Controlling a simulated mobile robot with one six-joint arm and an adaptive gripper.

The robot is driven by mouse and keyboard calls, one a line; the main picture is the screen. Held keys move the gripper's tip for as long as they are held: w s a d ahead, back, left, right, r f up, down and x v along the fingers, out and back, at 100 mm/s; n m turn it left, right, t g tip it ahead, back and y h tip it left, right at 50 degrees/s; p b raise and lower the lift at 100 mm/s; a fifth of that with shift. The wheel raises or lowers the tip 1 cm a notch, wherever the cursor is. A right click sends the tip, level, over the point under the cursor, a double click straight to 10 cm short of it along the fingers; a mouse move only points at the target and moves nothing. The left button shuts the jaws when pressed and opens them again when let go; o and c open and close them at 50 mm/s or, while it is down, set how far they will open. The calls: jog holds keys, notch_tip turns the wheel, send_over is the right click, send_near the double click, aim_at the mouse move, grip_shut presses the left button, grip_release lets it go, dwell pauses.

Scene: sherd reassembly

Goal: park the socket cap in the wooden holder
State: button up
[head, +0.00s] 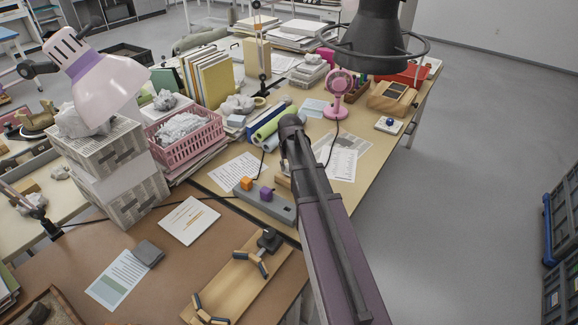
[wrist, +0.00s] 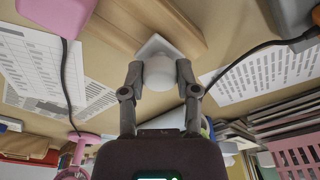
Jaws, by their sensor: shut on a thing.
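My gripper (wrist: 159,80) is shut on the socket cap (wrist: 160,72), a white rounded piece with a flat, square-cornered plate at its far end. The fingers press it from both sides. The wooden holder (wrist: 120,24) is a pale brown block beyond the cap, at the top of the wrist view. The cap's plate overlaps the holder's edge in that view; I cannot tell whether they touch. In the head view, only a small part of the holder (head: 283,181) shows beside my arm. My arm hides the gripper and the cap there.
A grey power strip (head: 279,211) with an orange block (head: 246,184) and a purple block (head: 266,194) lies left of my arm. Printed sheets (wrist: 265,72) and black cords lie around. A pink fan (head: 338,90) stands beyond. A pink object (wrist: 56,14) is near the holder.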

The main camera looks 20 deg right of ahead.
jog(key=shift+f+b, duration=0.45)
jog(key=shift+f, duration=0.05)
dwell(0.3)
jog(key=o, duration=1.1)
jog(key=shift+c, duration=0.2)
jog(key=shift+o, duration=1.3)
jog(key=shift+r, duration=0.2)
jog(key=shift+r+p, duration=3.85)
jog(key=shift+p, duration=0.2)
